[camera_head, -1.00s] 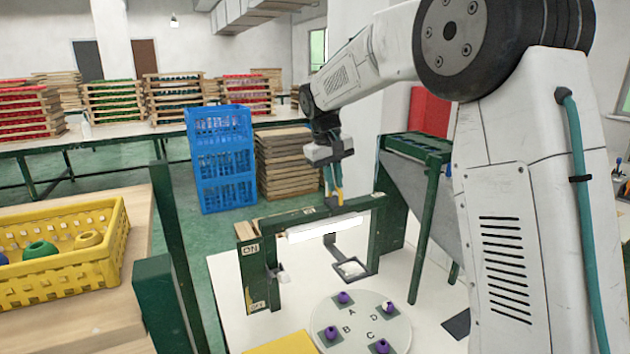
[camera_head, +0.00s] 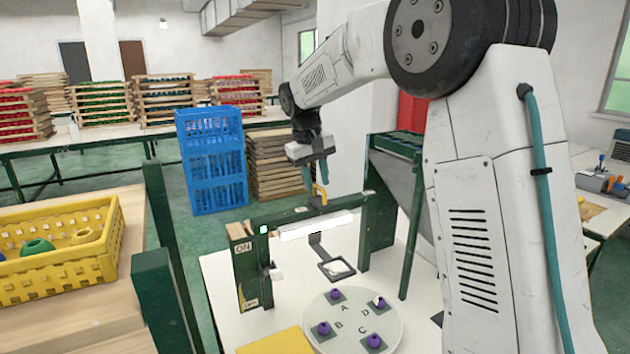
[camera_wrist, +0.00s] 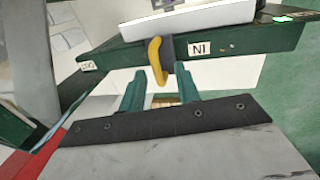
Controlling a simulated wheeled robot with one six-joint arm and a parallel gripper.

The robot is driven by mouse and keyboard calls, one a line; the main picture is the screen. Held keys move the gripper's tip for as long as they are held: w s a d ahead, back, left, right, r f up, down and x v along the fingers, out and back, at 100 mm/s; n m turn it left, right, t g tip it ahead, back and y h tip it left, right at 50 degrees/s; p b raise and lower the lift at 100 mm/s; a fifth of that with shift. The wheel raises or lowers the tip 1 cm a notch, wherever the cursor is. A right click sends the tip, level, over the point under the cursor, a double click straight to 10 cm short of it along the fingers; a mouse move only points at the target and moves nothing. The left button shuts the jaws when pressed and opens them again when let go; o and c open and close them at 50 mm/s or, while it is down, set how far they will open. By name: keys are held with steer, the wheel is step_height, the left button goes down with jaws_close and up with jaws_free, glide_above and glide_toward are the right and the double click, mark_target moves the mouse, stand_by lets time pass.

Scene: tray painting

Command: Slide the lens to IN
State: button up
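The lens (camera_head: 337,269) is a clear pane in a dark square frame, hanging on a dark arm below the green beam (camera_head: 285,214). Its yellow handle (camera_head: 320,194) stands on the beam; in the wrist view the yellow handle (camera_wrist: 156,60) and its dark slider (camera_wrist: 168,50) are just beside the IN label (camera_wrist: 200,48). The OUT label (camera_wrist: 88,66) is at the beam's other end. My gripper (camera_head: 314,185) is above and behind the handle. In the wrist view my gripper's (camera_wrist: 160,84) two teal fingers are apart and empty, with the handle beyond their tips.
A small green light (camera_head: 263,229) glows on the beam's left end. A white lamp bar (camera_head: 317,228) runs along the beam. Below is a white disc (camera_head: 352,312) with purple pieces on lettered spots. A yellow crate (camera_head: 60,250) stands left, blue crates (camera_head: 211,160) behind.

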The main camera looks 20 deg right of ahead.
step_height(320, 180, up, 7)
steer(key=a, duration=0.1)
steer(key=shift+a, duration=0.3)
steer(key=shift+r, duration=0.1)
steer(key=s+a+f, duration=0.1)
steer(key=s+f, duration=0.2)
steer(key=s, duration=1)
steer(key=s+a+f+y, duration=0.1)
steer(key=s+a+f, duration=0.1)
steer(key=s, duration=1.2)
steer(key=s+a+f+t+y, duration=0.1)
steer(key=s+f, duration=0.3)
steer(key=s, duration=0.9)
steer(key=shift+s+a+m, duration=0.25)
steer(key=shift+a+m, duration=0.05)
steer(key=shift+a, duration=0.05)
steer(key=shift+d+f, duration=0.1)
